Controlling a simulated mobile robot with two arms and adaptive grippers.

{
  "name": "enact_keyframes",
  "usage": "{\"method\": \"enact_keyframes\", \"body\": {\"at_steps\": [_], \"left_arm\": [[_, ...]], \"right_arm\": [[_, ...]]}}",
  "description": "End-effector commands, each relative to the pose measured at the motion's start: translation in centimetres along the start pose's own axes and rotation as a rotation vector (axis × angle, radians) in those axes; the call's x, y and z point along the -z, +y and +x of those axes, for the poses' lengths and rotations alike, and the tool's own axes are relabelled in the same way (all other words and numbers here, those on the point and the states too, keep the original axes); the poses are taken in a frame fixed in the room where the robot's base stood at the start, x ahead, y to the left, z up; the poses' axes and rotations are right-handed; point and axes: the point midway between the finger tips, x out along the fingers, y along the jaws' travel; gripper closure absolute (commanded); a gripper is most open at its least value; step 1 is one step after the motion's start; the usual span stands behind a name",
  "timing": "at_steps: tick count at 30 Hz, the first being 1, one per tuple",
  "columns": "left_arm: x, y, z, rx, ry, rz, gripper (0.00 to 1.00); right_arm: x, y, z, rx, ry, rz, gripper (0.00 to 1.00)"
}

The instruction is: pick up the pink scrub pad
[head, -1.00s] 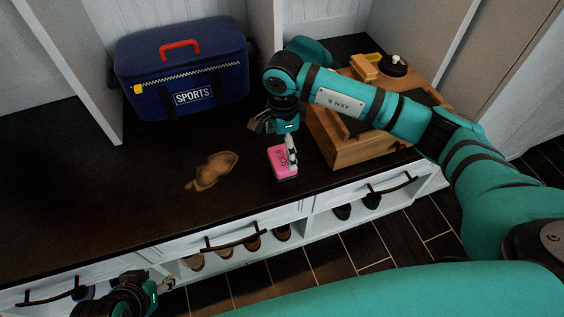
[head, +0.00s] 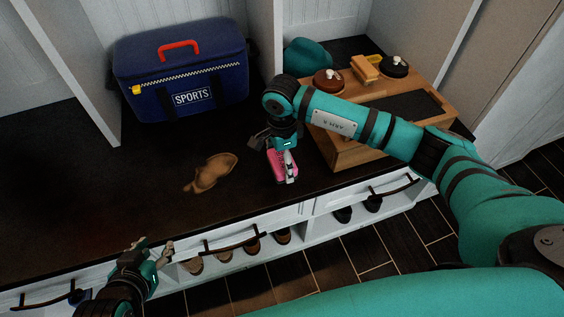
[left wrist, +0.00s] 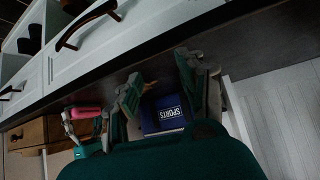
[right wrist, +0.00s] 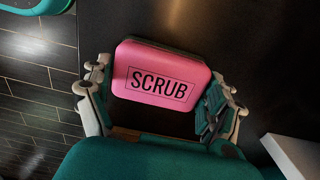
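The pink scrub pad (head: 276,174) lies on the dark bench top near its front edge, partly hidden by my right gripper (head: 274,157) in the head view. In the right wrist view the pad (right wrist: 160,78) shows its "SCRUB" label between the two fingers of my right gripper (right wrist: 160,100). The fingers stand apart on either side of it, the right one very close to its edge. My left gripper (head: 153,247) is open and empty at the bench's front edge. In the left wrist view the pad (left wrist: 86,112) shows small, beside my right gripper.
A wooden shoe-care box (head: 350,156) with round tins and a brush stands right of the pad. A blue sports bag (head: 185,70) stands at the back. The bench's left part is clear.

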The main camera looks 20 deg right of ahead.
Motion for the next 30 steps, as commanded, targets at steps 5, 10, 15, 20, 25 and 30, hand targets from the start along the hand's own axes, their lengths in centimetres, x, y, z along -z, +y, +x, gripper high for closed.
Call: {"method": "enact_keyframes", "body": {"at_steps": [5, 10, 15, 20, 25, 30], "left_arm": [[0.0, 0.0, 0.0, 0.0, -0.001, 0.0, 0.6], [0.0, 0.0, 0.0, 0.0, -0.001, 0.0, 0.6], [-0.2, 0.0, -0.1, 0.0, -0.012, 0.0, 0.6], [-1.8, -0.2, -0.6, 0.005, -0.094, -0.002, 0.6], [-4.1, -0.5, -1.6, 0.012, -0.216, -0.005, 0.6], [-6.7, -0.8, -2.9, 0.019, -0.351, -0.009, 0.6]], "right_arm": [[0.0, 0.0, 0.0, 0.0, 0.0, 0.0, 0.43], [0.0, 0.0, 0.0, 0.0, 0.0, 0.0, 0.43], [0.0, 0.0, -0.4, 0.001, 0.0, 0.0, 0.43], [0.1, -0.1, -1.6, 0.002, 0.0, 0.001, 0.43], [0.0, -0.1, -3.8, 0.004, 0.0, 0.0, 0.43], [-2.3, 3.0, -4.1, -0.001, -0.001, -0.007, 0.43]]}}
